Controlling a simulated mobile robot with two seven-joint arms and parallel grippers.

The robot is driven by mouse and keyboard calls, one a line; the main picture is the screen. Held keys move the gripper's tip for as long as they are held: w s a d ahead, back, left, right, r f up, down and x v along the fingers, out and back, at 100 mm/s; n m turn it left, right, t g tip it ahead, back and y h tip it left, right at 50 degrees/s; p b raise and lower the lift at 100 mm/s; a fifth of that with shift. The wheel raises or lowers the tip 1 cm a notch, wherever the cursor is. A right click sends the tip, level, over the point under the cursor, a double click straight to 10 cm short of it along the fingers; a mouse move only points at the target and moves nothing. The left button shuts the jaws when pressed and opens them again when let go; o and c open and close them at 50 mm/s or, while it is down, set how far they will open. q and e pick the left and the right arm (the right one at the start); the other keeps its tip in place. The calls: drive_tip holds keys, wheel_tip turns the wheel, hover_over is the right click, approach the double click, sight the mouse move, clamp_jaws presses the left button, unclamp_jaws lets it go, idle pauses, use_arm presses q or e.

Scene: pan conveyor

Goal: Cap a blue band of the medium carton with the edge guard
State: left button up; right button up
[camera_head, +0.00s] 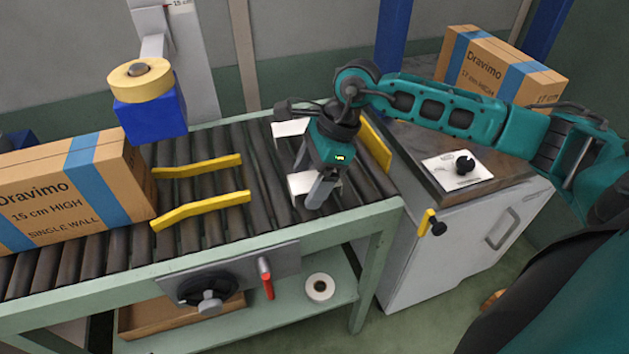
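A brown carton (52,200) marked "15 cm HIGH" stands on the left of the roller conveyor. It has blue bands, one (93,190) near its right end and one at the lower left. My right gripper (318,194) points down over the right part of the conveyor, well to the right of this carton. Whether its fingers are open or shut is unclear. White pieces show beside it, one (291,128) behind and one (300,183) at its fingers. I cannot tell whether they are the edge guard, or whether they are held. My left gripper is out of view.
Yellow guide rails (203,209) lie across the rollers between carton and gripper. A blue block with a tape roll (140,80) hangs above. A yellow plate (376,146) is at the conveyor's right end. Another carton (490,63), marked "17 cm HIGH", stands behind the grey cabinet (455,240).

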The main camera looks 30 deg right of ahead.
drive_tip(key=c, duration=1)
